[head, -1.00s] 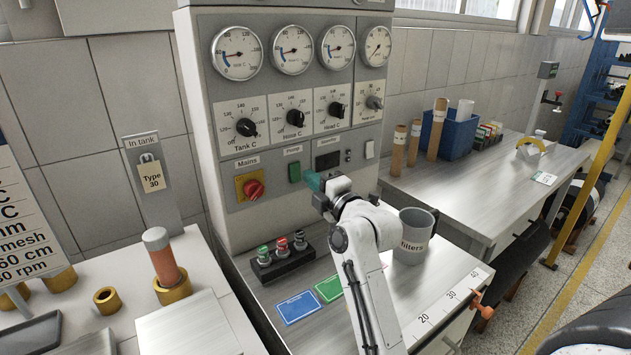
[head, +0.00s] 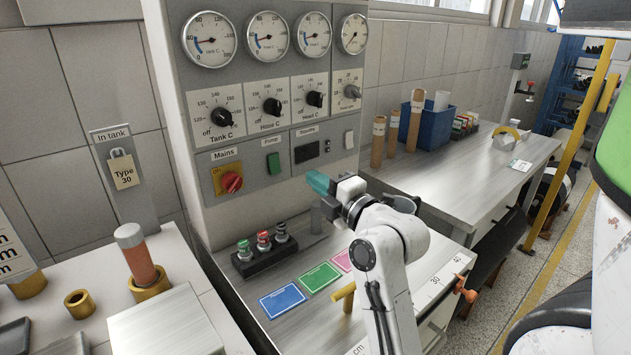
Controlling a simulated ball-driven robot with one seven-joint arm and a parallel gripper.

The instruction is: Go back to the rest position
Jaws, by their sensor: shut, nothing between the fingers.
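My gripper (head: 318,182), with teal fingertips, is shut and empty. It points left in front of the grey control panel (head: 205,165), below the standby display and right of the red mains switch (head: 231,182). It is above the metal bench and apart from the blue card (head: 283,300) and green card (head: 320,277) lying there. My white arm reaches up from the bottom of the view, bent at the elbow. It hides part of the bench and most of the grey mug, whose rim (head: 404,202) shows behind it.
A yellow handle (head: 344,293) stands close to my arm's left side. The right-hand table (head: 450,180) holds cardboard tubes and a blue bin (head: 428,129). Its near part is clear.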

